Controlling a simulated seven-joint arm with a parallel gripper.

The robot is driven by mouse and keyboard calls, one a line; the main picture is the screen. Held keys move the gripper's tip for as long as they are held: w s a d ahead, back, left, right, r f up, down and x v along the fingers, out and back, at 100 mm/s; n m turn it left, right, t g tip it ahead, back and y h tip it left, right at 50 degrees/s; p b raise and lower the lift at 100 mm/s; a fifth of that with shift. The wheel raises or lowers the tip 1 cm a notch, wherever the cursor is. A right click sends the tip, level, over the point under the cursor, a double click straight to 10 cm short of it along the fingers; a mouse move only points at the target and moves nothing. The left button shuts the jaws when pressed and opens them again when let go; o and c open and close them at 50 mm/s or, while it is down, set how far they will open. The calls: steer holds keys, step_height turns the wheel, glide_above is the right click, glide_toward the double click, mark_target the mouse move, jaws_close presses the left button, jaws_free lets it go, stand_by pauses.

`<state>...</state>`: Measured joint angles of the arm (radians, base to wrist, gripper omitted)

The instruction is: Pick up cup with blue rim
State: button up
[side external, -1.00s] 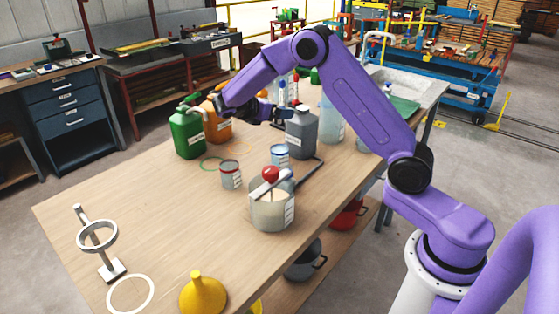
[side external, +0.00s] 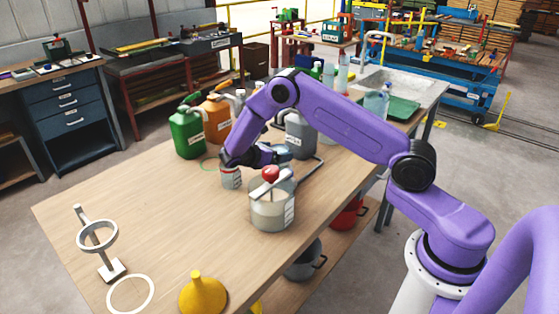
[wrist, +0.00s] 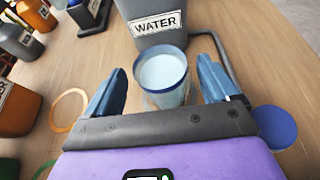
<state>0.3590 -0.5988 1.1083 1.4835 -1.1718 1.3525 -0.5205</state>
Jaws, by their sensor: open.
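The cup with the blue rim (wrist: 163,80) stands upright in the wrist view, with a pale inside. It lies between the two spread blue fingers of my gripper (wrist: 162,66), with a gap visible on each side. My gripper is open and holds nothing. In the side external view my gripper (side external: 280,154) is low over the table beside the grey canister, and it mostly hides the blue-rimmed cup there.
A grey canister labelled WATER (wrist: 155,22) stands right behind the cup. A red-rimmed cup (side external: 231,178) and a large beaker with a red-knobbed item (side external: 272,212) stand near my gripper.

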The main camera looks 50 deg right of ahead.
step_height(320, 180, down, 2)
steer(key=shift+f, duration=0.25)
steer(key=shift+f+x, duration=0.25)
steer(key=shift+x, duration=0.85)
steer(key=shift+d+f, duration=0.15)
steer(key=shift+d, duration=0.2)
steer(key=c, duration=1.2)
